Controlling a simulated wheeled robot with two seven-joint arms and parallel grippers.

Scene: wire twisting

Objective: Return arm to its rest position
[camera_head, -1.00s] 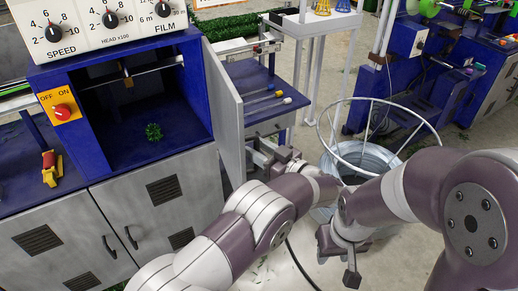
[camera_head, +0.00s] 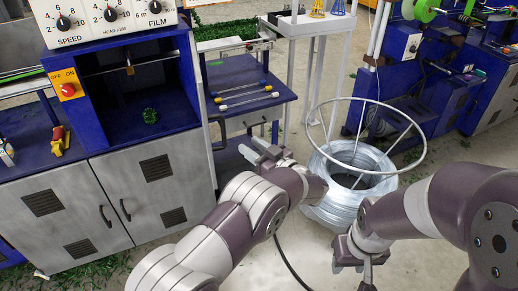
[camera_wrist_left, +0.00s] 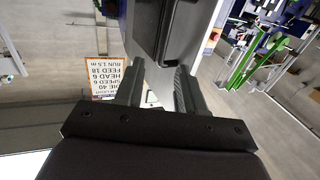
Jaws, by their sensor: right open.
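My left arm (camera_head: 235,205) reaches in from the bottom of the head view. My left gripper (camera_head: 262,150) is near the blue side table, to the right of the grey cabinet door (camera_head: 203,115). In the left wrist view its two fingers (camera_wrist_left: 157,92) stand apart with nothing held between them. The dark door handle (camera_wrist_left: 172,25) shows beyond the fingertips, apart from them. My right arm (camera_head: 440,210) comes in from the right. My right gripper (camera_head: 362,265) is open and empty at the lower right, below the wire coil (camera_head: 345,180).
The blue machine compartment (camera_head: 145,95) is open, with a green clump (camera_head: 150,115) inside. Rods with coloured ends (camera_head: 245,95) lie on the side table (camera_head: 255,112). A white ring frame (camera_head: 425,135) stands over the coil. A black cable (camera_head: 290,265) lies on the floor.

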